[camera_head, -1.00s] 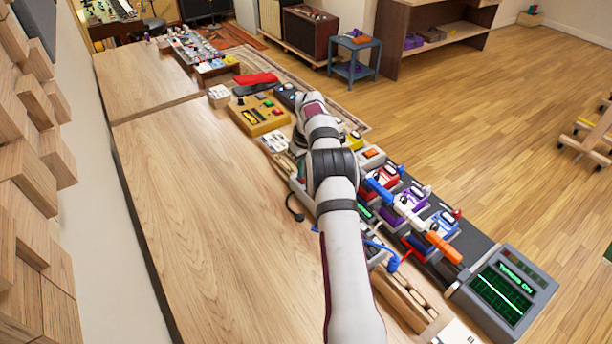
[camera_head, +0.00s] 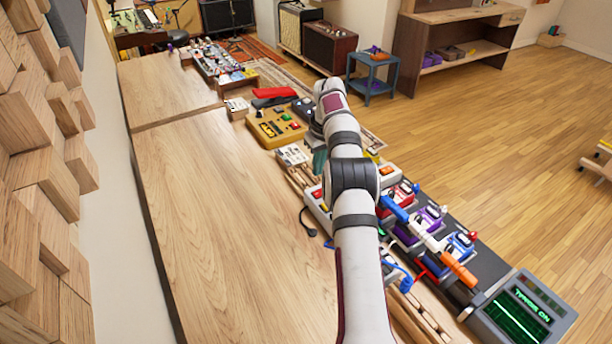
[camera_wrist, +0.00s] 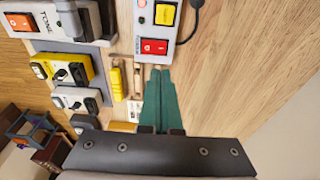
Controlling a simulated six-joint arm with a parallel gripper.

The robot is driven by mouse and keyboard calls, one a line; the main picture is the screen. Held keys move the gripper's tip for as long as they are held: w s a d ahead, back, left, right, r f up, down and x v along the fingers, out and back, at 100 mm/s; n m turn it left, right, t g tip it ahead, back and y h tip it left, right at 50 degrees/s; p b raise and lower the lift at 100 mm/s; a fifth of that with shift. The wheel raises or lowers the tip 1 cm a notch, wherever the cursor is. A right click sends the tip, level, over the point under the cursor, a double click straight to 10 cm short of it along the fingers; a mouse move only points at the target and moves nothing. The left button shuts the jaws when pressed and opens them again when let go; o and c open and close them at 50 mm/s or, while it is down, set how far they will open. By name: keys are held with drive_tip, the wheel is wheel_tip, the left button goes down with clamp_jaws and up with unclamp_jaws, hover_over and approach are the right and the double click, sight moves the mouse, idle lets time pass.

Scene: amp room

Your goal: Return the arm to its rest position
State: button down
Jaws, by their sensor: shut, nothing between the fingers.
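My gripper (camera_wrist: 159,74) shows in the wrist view as two green fingers side by side, closed together with nothing between them. They are over the wooden table top (camera_wrist: 235,75), close to a power strip (camera_wrist: 155,30) with a red switch. In the head view my arm (camera_head: 355,240) reaches away from the camera along the right side of the table. The wrist is bent at the far end. A small green part of my gripper (camera_head: 319,162) shows beside the arm, and the rest is hidden behind it.
Pedals sit on a dark board (camera_head: 478,255) right of my arm, with a small green-text monitor (camera_head: 520,310) at the near end. A yellow box (camera_head: 275,128) stands beyond the wrist. In the wrist view a yellow pedal (camera_wrist: 62,70) is left of the fingers. The table's left side is clear.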

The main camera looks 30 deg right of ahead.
drive_tip(key=s+a+r+m+y, duration=0.1)
drive_tip(key=s+a+r, duration=0.45)
drive_tip(key=a, duration=0.35)
drive_tip(key=s+a+r+m, duration=0.1)
drive_tip(key=s+a+r, duration=0.4)
drive_tip(key=a+r, duration=0.25)
drive_tip(key=s+a+m+g, duration=0.1)
drive_tip(key=s+a, duration=0.4)
drive_tip(key=s, duration=0.2)
drive_tip(key=s+a+m, duration=0.1)
drive_tip(key=s+a, duration=0.4)
drive_tip(key=s, duration=0.3)
drive_tip(key=s+a+f, duration=0.2)
drive_tip(key=s, duration=0.5)
drive_tip(key=s+a+f+m+g, duration=0.1)
drive_tip(key=s+a+f, duration=0.1)
drive_tip(key=s, duration=0.5)
drive_tip(key=shift+a+f+m+y, duration=0.15)
drive_tip(key=shift+f+m+y, duration=0.15)
drive_tip(key=shift+y, duration=0.1)
